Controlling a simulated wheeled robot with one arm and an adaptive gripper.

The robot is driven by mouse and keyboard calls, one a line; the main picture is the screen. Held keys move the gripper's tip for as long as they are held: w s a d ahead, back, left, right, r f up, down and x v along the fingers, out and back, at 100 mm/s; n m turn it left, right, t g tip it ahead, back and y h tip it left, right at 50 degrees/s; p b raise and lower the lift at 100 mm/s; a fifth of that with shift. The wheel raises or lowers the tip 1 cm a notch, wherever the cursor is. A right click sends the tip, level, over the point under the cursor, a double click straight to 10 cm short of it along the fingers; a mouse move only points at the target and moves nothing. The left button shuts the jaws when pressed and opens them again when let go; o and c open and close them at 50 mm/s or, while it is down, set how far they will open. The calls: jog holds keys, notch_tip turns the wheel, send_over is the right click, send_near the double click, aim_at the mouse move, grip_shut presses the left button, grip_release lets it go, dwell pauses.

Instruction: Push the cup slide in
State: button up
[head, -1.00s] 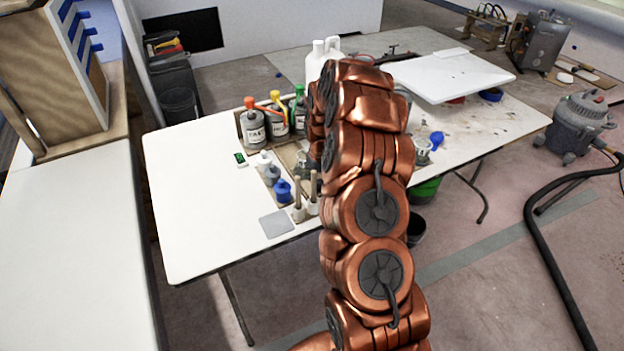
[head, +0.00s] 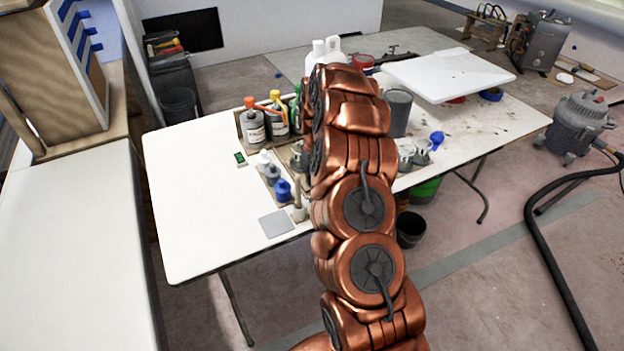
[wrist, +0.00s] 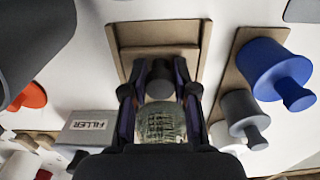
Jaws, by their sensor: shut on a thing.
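In the wrist view my gripper (wrist: 161,82) has its two dark, purple-edged fingers closed around a dark grey rounded piece (wrist: 160,85). This piece sits at the near side of a brown wooden tray-like frame (wrist: 120,40) with a raised rim. I take the frame and grey piece to be the cup slide, but cannot be sure. A shiny, see-through or reflective round object (wrist: 160,124) lies between the fingers nearer the palm. How far the slide is in cannot be told. In the head view my arm hides the gripper.
A wooden board (wrist: 232,75) with blue (wrist: 270,70) and grey (wrist: 240,110) knobbed pots stands close right of the gripper. A grey FILLER box (wrist: 90,127) is close left. Bottles (head: 252,128) and a grey can (head: 397,113) flank my arm. The white table's left side (head: 190,200) is clear.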

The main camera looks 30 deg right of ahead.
jog(key=shift+w+d+b, duration=0.15)
jog(key=shift+w, duration=1.35)
jog(key=shift+w+d+b, duration=0.1)
jog(key=shift+w+d, duration=0.1)
jog(key=shift+w, duration=1.25)
jog(key=shift+w+d+b, duration=0.15)
jog(key=shift+w, duration=1.35)
jog(key=o, duration=1.8)
jog(key=shift+c, duration=0.2)
jog(key=shift+r, duration=0.15)
jog(key=shift+r, duration=3.35)
jog(key=shift+a+r, duration=0.1)
jog(key=shift+a, duration=0.05)
